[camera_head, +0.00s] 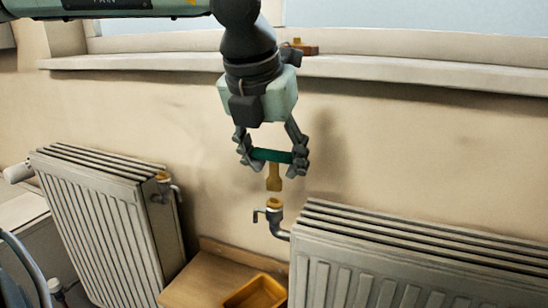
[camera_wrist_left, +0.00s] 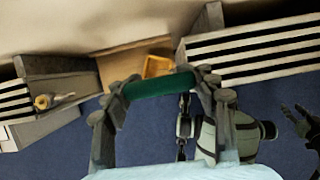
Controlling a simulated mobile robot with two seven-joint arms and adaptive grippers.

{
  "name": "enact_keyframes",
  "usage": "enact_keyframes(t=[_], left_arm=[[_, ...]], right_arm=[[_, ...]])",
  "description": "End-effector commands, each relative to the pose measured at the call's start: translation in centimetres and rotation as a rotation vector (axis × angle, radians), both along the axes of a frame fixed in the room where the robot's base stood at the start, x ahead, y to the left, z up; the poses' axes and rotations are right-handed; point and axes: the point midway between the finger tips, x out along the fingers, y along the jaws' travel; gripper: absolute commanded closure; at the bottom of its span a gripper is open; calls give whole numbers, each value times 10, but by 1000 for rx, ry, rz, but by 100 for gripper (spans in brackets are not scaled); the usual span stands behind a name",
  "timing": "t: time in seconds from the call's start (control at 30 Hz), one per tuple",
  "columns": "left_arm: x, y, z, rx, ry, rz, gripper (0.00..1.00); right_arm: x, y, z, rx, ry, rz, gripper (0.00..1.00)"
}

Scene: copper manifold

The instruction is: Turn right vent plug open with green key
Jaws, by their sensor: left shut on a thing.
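My left gripper (camera_head: 273,158) points down and is shut on the green key, with the handle (camera_head: 270,155) lying across between its fingers. The key's brass shaft (camera_head: 274,178) hangs straight down. The green handle also shows between the fingers in the left wrist view (camera_wrist_left: 160,85). The right vent plug (camera_head: 274,203), a brass cap on a grey bent pipe, stands at the left end of the right radiator. The shaft's lower end appears just above the plug, with a small gap. The handle and fingers may hide the plug in the wrist view.
The right radiator (camera_head: 420,255) and left radiator (camera_head: 100,215) stand along the wall. The left radiator has its own brass-capped vent (camera_head: 162,177). A yellow tray (camera_head: 256,293) sits on a wooden surface (camera_head: 205,270) between them. A window sill (camera_head: 420,75) runs behind the arm.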

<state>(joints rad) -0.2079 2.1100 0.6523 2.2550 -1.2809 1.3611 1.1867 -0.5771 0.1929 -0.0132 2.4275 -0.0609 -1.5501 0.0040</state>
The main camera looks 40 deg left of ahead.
Motion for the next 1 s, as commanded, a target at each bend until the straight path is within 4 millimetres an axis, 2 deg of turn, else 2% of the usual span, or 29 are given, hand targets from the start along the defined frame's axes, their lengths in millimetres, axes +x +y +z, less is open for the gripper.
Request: enact_keyframes(t=[0.4,1.0], left_arm=[[0,0,-2,-1,0,1,72],[1,0,-4,-1,-1,1,72]], right_arm=[[-1,0,3,-2,-3,0,60],[0,0,-7,-1,-3,0,60]])
